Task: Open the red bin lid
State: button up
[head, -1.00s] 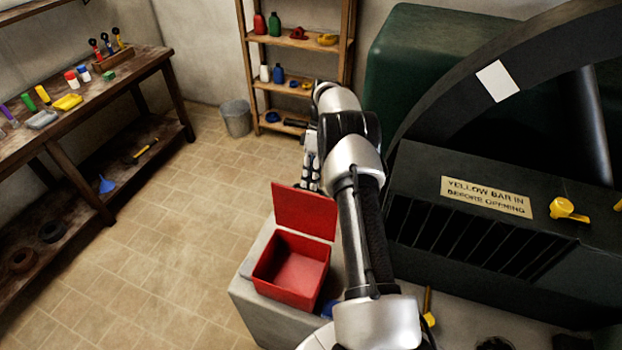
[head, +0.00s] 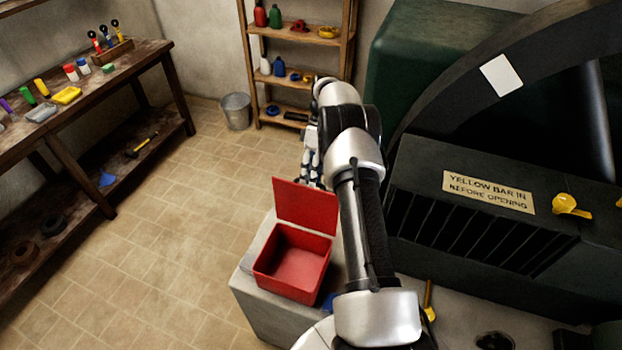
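The red bin (head: 290,284) sits on a grey block, its inside showing and looking empty. Its red lid (head: 305,206) stands up, roughly upright, along the bin's far edge, so the bin is open. My gripper (head: 311,172) is just behind the top of the lid, partly hidden by my arm and the lid. I cannot tell whether it touches the lid or whether its fingers are open or shut.
The grey block (head: 262,312) stands on tiled floor. A dark machine with a "YELLOW BAR IN BEFORE OPENING" sign (head: 488,191) and a yellow handle (head: 570,205) is on the right. A workbench (head: 140,64), a bucket (head: 236,110) and a shelf (head: 243,60) stand beyond open floor.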

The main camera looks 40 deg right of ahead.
notch_tip(320, 180, up, 9)
jog(key=shift+f, duration=0.2)
dwell(0.4)
jog(key=s+a+r+m+t+h+b, duration=0.2)
jog(key=s+a+r, duration=0.2)
jog(key=a+r, duration=0.4)
jog(key=s+a+r+m+t+h+b, duration=0.15)
jog(key=s+a+r, duration=0.25)
jog(key=a+r, duration=0.4)
jog(key=s+a+f+m+t+b, duration=0.1)
jog(key=s+a+f+t+b, duration=0.1)
jog(key=s, duration=0.8)
jog(key=s+a+f+m+t+h+b, duration=0.1)
jog(key=s+a+f, duration=0.4)
jog(key=s, duration=0.5)
jog(key=shift+s+a+m+t+b, duration=0.3)
jog(key=shift+a+m+t+b, duration=0.4)
jog(key=shift+a, duration=0.3)
